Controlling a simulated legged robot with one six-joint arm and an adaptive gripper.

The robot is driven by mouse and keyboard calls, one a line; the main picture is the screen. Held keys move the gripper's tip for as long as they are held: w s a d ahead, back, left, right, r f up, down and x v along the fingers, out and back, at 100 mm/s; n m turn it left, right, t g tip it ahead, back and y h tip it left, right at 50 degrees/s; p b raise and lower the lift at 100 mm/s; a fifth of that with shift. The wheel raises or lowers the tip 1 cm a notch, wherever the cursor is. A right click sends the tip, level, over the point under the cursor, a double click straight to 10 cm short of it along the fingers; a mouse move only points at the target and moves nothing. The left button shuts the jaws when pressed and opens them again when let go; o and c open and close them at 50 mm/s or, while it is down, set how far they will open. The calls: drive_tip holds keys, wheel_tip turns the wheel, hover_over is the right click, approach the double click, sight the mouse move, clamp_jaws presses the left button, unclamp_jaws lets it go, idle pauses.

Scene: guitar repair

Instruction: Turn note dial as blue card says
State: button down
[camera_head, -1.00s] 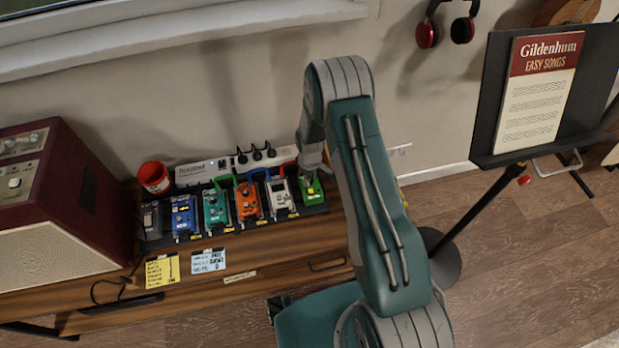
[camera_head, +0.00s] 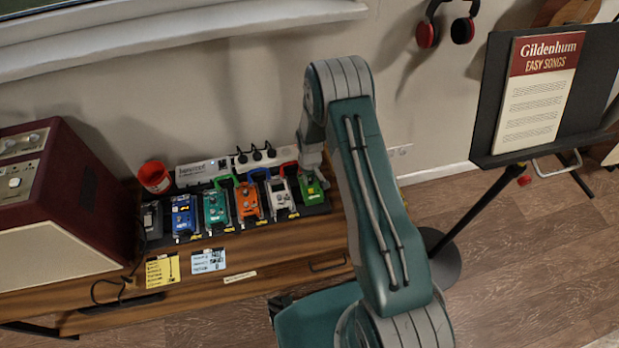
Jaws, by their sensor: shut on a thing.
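The blue card (camera_head: 208,261) lies flat on the front of the wooden cabinet top; its dark writing is too small to read surely. A green pedal (camera_head: 312,196) is at the right end of the pedal row. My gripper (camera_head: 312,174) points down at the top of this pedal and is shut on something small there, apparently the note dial. The dial and its setting are hidden behind my fingers.
Other pedals, white (camera_head: 281,193), orange (camera_head: 248,201), teal (camera_head: 215,208) and blue (camera_head: 183,215), stand closely to the left. A yellow card (camera_head: 162,270), red cup (camera_head: 154,177) and maroon amplifier (camera_head: 75,200) are further left. A music stand (camera_head: 487,120) is right.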

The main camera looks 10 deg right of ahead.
sight(309, 179)
drive_tip(key=shift+s+f, duration=0.1)
idle(0.4)
drive_tip(key=c, duration=0.5)
unclamp_jaws()
wheel_tip(309, 179, up, 12)
idle(0.4)
